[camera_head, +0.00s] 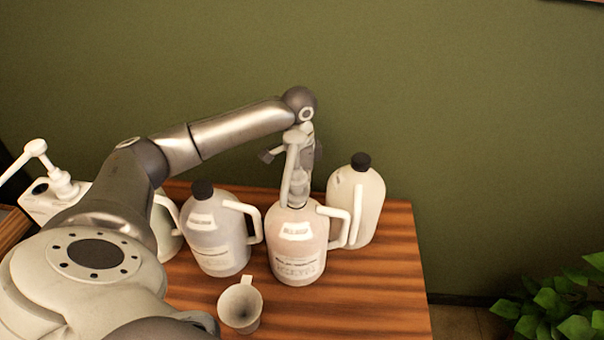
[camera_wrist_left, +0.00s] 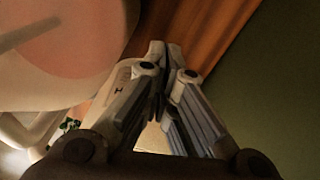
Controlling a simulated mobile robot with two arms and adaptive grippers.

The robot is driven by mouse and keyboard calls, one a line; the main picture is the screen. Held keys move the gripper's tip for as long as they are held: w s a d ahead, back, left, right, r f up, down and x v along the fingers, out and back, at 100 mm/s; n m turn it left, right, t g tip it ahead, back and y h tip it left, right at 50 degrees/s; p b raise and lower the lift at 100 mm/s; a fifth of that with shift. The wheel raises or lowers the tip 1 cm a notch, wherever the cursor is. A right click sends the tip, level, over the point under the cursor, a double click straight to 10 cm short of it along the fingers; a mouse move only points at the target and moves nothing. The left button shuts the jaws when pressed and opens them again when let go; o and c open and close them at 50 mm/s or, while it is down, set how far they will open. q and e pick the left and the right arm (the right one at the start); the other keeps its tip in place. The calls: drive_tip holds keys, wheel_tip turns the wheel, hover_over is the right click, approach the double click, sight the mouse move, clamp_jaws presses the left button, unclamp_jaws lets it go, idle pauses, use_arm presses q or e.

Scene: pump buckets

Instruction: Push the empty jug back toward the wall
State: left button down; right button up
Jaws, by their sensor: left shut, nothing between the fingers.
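I cannot tell which jug is empty. My right gripper is out of view.
The green wall (camera_head: 450,100) rises behind the table (camera_head: 390,290). A small cup (camera_head: 240,308) stands in front. A white container (camera_head: 50,198) with a pump is at far left. The table's right front is clear. A plant (camera_head: 560,305) is at lower right.

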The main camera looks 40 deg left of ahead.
use_arm(q)
drive_tip(key=w+d+f+p, duration=0.2)
drive_tip(key=w+d+f, duration=0.1)
drive_tip(key=f, duration=0.2)
drive_tip(key=shift+s, duration=0.1)
idle(0.3)
drive_tip(key=w+d, duration=0.5)
drive_tip(key=shift+w+d+p, duration=0.1)
drive_tip(key=shift+p, duration=0.25)
